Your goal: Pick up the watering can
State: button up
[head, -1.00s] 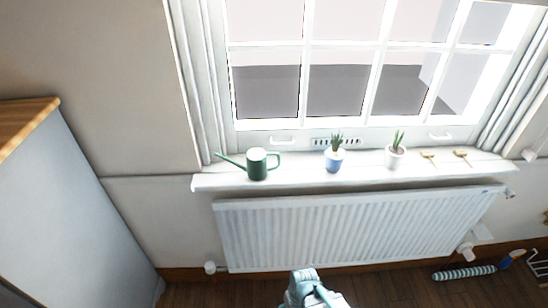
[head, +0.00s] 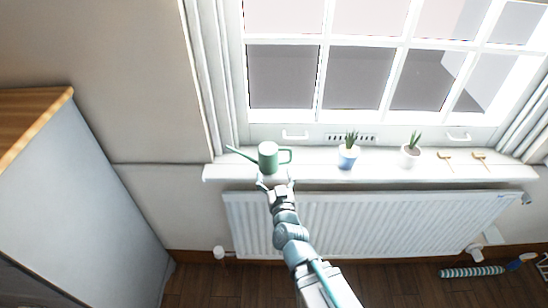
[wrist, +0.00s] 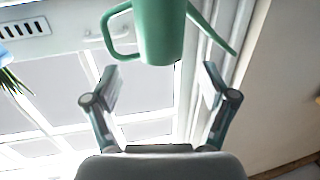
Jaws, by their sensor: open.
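The green watering can (head: 268,157) stands upright on the white windowsill (head: 310,166) at its left end, spout to the left and handle to the right in the head view. In the wrist view the watering can (wrist: 160,30) shows at the top, partly cut off by the frame edge. My gripper (head: 276,182) is open and empty, just in front of and slightly below the can. In the wrist view my gripper (wrist: 158,78) has its fingers spread, with the can's body beyond and between their tips, seemingly apart from them.
A blue potted plant (head: 347,158) and a white potted plant (head: 410,155) stand to the right on the sill, with small wooden-handled tools (head: 480,158) beyond. A radiator (head: 370,222) is below the sill. A grey cabinet (head: 80,200) stands at the left.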

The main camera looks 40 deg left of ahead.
aim_at(270, 162)
jog(key=p+x, duration=0.1)
jog(key=x, duration=0.4)
jog(key=shift+w+a, duration=0.2)
jog(key=shift+a, duration=0.05)
jog(key=shift+p+x, duration=1)
jog(key=shift+x, duration=1.6)
jog(key=c, duration=1.3)
